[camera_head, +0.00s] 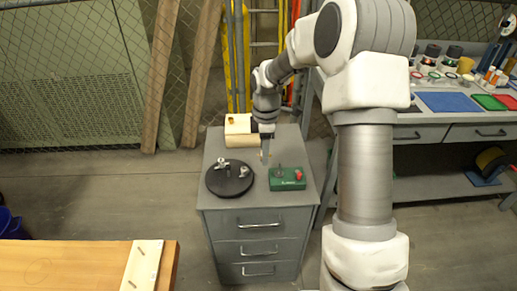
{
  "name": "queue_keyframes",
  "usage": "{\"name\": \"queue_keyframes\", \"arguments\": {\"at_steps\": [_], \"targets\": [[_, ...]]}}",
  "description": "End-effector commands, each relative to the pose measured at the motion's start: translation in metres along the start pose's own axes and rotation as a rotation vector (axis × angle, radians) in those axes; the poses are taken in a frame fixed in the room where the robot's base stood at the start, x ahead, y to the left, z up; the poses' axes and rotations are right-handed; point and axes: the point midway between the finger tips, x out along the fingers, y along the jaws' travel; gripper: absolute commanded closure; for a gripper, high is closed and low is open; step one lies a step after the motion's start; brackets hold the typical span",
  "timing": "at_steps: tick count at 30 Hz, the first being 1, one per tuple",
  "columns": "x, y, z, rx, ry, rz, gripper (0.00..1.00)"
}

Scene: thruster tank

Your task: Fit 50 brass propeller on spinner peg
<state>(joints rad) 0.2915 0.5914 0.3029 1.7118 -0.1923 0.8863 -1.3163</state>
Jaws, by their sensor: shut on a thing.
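The black disc (229,188) lies at the left of the cabinet top and carries small silver fittings (243,170). I cannot tell which of them, if any, is the spinner peg. The green box (286,184) with a red button (299,176) sits at the right.
A cream block (240,139) with a small yellow-brown piece on it stands at the back of the cabinet top. A grey workbench (450,130) with trays and bottles is at the right. A wooden table (80,265) is at the lower left. The cabinet's front strip is clear.

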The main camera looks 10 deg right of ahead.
Motion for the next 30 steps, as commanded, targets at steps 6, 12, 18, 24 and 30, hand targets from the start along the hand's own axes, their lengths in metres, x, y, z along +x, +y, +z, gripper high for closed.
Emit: {"name": "queue_keyframes", "arguments": {"at_steps": [6, 12, 18, 24, 30], "targets": [[-0.005, 0.012, 0.024, 0.282, -0.003, 0.003, 1.00], [-0.006, 0.021, 0.042, 0.462, -0.009, 0.017, 1.00], [-0.004, 0.024, 0.048, 0.531, -0.012, 0.026, 1.00], [0.007, 0.025, 0.049, 0.536, -0.012, 0.025, 1.00], [0.025, 0.025, 0.050, 0.534, -0.012, 0.025, 1.00]]}}
